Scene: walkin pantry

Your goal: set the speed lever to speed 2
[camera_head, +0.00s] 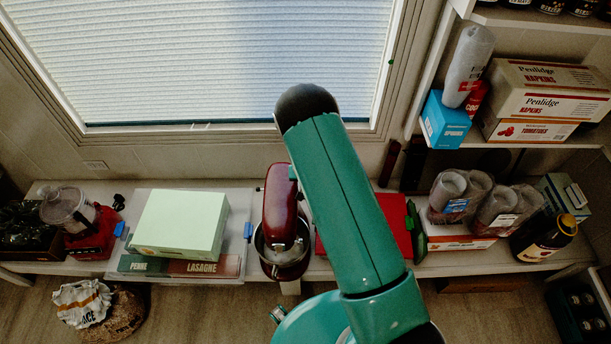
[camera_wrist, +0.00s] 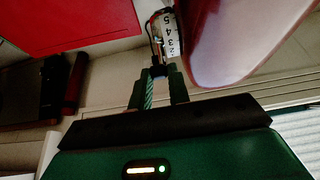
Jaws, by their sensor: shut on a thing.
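A dark red stand mixer (camera_head: 281,207) with a steel bowl stands on the counter, left of my arm in the head view. In the wrist view, its glossy body (camera_wrist: 245,35) fills the upper right. A white number scale (camera_wrist: 172,46) on it reads 5, 4, 3, 2 from top to bottom. My gripper (camera_wrist: 159,78) is shut on the small dark speed lever (camera_wrist: 158,70), just below the low-number end of the scale. The fingers partly hide the lever, so its exact setting is unclear. The head view hides my gripper behind my arm.
A red box (camera_head: 395,222) lies right of the mixer. Left of it are a pale green box (camera_head: 181,222) and a red food processor (camera_head: 88,229). Packs of cups (camera_head: 449,190) and a dark bottle (camera_head: 544,240) stand at the right. A window is behind.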

